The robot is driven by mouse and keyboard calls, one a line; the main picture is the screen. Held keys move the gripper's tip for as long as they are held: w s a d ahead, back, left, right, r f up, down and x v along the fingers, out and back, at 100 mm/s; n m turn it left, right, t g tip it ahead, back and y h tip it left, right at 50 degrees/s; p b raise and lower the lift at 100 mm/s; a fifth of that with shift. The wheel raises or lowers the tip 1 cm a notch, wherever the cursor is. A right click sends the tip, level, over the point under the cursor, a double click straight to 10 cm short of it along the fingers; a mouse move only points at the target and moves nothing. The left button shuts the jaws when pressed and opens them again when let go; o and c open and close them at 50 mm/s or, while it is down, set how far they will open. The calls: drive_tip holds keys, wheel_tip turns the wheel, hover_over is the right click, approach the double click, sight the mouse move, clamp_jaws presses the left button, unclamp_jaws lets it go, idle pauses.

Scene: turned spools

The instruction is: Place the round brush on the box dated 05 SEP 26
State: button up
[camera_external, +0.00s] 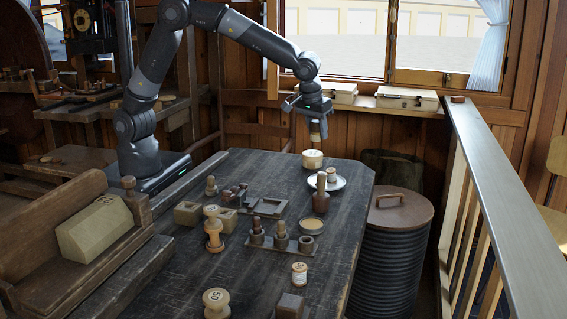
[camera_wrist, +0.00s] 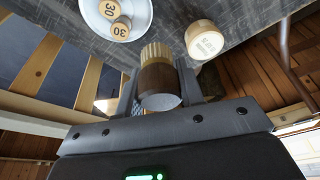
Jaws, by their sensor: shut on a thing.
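My gripper (camera_external: 316,117) is shut on the round brush (camera_external: 317,138), which has a brown body and pale bristles. The brush hangs bristles down above the far end of the dark table. In the wrist view the brush (camera_wrist: 157,72) sits between the fingers. A small round cream box (camera_external: 312,159) stands on the table just below the brush, with a visible gap. In the wrist view this box (camera_wrist: 204,40) is to the right of the bristles. Its lid carries dark print that is too small to read surely.
A dark brown bottle-shaped piece (camera_external: 320,200) stands nearer. Several turned pieces and a slotted rack (camera_external: 272,251) fill the middle table.

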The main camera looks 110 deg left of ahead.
drive_tip(key=s+r+n+g, duration=0.1)
drive_tip(key=s+r+n, duration=0.1)
drive_tip(key=s+n, duration=0.35)
approach(314, 151)
drive_tip(key=shift+w+a+f+y, duration=0.1)
drive_tip(key=shift+a+f+y, duration=0.1)
drive_tip(key=shift+f, duration=0.2)
drive_tip(key=shift+w+a+f+y, duration=0.1)
drive_tip(key=shift+a+f, duration=0.05)
drive_tip(key=shift+f, duration=2.3)
drive_tip(key=shift+f, duration=0.1)
drive_tip(key=o, duration=1)
drive_tip(key=shift+c, duration=0.2)
